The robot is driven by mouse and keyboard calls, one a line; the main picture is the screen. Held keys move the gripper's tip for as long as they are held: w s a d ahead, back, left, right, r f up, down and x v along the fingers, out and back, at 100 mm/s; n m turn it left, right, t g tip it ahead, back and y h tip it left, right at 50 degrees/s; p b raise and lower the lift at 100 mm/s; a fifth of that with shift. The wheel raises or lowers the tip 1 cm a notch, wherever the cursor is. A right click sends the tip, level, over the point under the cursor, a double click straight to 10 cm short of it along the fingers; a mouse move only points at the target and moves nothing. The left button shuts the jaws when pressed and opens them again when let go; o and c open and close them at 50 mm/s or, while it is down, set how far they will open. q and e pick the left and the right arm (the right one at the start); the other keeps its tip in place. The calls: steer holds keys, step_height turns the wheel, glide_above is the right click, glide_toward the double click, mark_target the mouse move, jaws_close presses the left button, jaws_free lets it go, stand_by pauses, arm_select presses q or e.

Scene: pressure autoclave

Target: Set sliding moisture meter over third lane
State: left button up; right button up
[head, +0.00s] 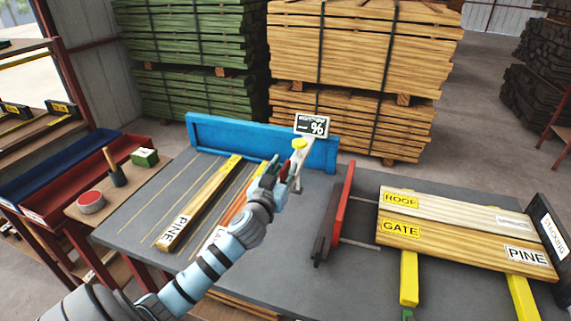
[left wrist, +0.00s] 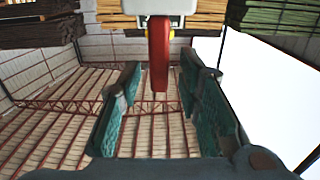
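The moisture meter (head: 313,125) has a dark display with a % sign and a yellow knob below it. It stands at the right part of the blue rail (head: 215,133) at the back of the grey table. My left gripper (head: 271,172) is just left of the meter's lower part. In the left wrist view, its fingers (left wrist: 160,95) are spread, with a red handle (left wrist: 158,55) under the meter's white body (left wrist: 160,8) between them and gaps at both sides. Yellow lines mark lanes; a PINE board (head: 203,200) and an orange-brown board (head: 236,208) lie there. My right gripper is not in view.
A red stop (head: 341,208) stands right of the meter. Beyond it, labelled boards (head: 460,228) rest on yellow supports. A side bench at left holds a red tin (head: 91,202) and a green box (head: 145,158). The lanes at the table's left are clear.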

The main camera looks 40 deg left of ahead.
arm_select(q)
steer(key=shift+x, duration=0.85)
jaws_close()
steer(key=shift+a, duration=0.1)
